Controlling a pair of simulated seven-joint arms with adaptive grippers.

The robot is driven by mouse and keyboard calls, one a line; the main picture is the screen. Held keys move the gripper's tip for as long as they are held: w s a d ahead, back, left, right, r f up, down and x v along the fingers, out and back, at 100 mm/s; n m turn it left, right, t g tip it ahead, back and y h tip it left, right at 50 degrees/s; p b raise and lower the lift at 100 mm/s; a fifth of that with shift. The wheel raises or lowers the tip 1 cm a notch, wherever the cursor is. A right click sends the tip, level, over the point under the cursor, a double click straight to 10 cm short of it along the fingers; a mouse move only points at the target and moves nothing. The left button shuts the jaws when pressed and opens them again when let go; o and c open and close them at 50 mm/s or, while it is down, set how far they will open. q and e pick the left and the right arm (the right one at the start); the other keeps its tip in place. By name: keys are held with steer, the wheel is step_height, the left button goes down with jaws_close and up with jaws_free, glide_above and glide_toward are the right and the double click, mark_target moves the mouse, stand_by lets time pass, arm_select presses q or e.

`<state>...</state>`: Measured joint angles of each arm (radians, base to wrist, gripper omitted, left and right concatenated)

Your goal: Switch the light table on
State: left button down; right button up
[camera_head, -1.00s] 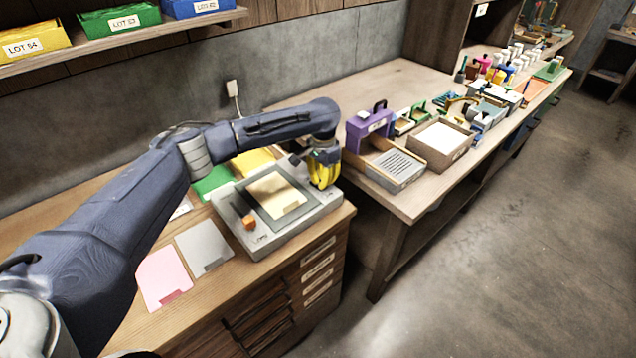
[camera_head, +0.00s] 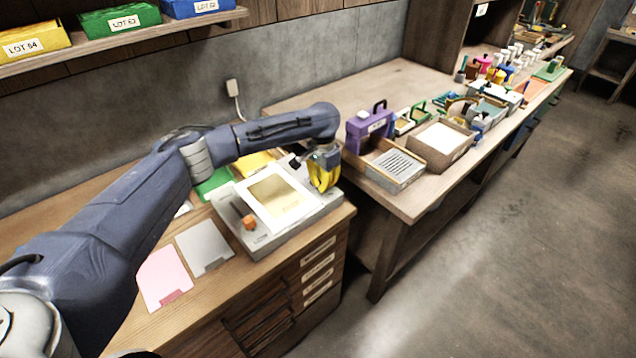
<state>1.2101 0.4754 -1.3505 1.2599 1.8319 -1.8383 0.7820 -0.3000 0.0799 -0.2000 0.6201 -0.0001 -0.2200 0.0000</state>
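The light table (camera_head: 290,236) is a grey box on the wooden drawer cabinet at the centre left. Its panel glows bright white around a yellowish sheet (camera_head: 283,199) lying on it. An orange knob (camera_head: 249,222) sits on its left part. My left gripper (camera_head: 322,186) has yellow fingers and points down at the right end of the light table, beside the lit panel. Its fingers hide whatever is under them. I cannot tell whether they touch the surface or are apart from each other. My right gripper is not in view.
Pink (camera_head: 163,278) and grey (camera_head: 204,247) sheets lie left of the light table, with green (camera_head: 214,184) and yellow ones behind, partly under my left arm. A second bench on the right holds a purple box (camera_head: 369,128), an open wooden box (camera_head: 441,144) and several tools.

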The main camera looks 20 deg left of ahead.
arm_select(q)
steer(key=shift+f, duration=0.15)
steer(key=shift+r, duration=3.55)
